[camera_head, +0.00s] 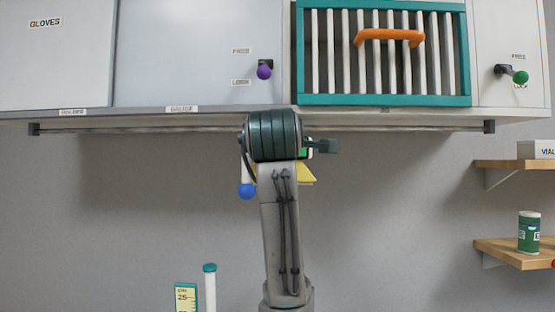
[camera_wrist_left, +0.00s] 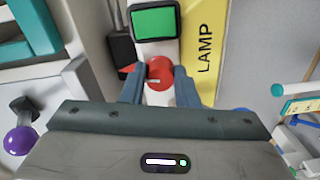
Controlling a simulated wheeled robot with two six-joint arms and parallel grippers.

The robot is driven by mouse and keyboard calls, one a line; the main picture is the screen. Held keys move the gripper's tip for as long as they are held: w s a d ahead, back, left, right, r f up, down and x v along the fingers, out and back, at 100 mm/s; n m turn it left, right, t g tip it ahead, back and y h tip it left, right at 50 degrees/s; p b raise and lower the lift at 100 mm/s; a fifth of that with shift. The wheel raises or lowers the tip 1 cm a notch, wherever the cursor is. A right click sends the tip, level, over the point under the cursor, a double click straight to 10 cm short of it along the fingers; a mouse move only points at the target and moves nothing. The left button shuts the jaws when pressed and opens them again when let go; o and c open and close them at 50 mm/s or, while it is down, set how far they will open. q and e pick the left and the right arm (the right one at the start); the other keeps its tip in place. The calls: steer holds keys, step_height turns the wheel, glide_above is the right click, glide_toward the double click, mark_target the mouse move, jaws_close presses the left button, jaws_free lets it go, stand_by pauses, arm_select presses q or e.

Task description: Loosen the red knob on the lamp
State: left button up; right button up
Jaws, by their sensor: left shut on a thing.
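The red knob (camera_wrist_left: 160,73) sits between the two fingers of my left gripper (camera_wrist_left: 160,86) in the left wrist view, and the gripper is shut on it. The knob is just below a green screen (camera_wrist_left: 155,22) in that view. A yellow plate (camera_wrist_left: 208,45) marked LAMP is to the right of the knob. In the head view my arm hides the knob and the fingertips. A bit of the yellow plate (camera_head: 306,174) shows beside my arm. My right gripper is in neither view.
A rail (camera_head: 400,127) runs under the wall cabinet. A purple knob (camera_head: 264,70), a teal grille (camera_head: 470,60) with an orange handle (camera_head: 390,37) and a green knob (camera_head: 520,77) are above. A blue ball (camera_head: 247,190) hangs beside my arm. Shelves (camera_head: 510,250) stand at right.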

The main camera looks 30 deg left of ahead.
arm_select(q)
steer(key=shift+n+b, duration=0.65)
steer(key=shift+n, duration=0.35)
steer(key=o, duration=1)
steer(key=b+v, duration=0.4)
steer(key=v, duration=0.7)
steer(key=shift+a, duration=0.1)
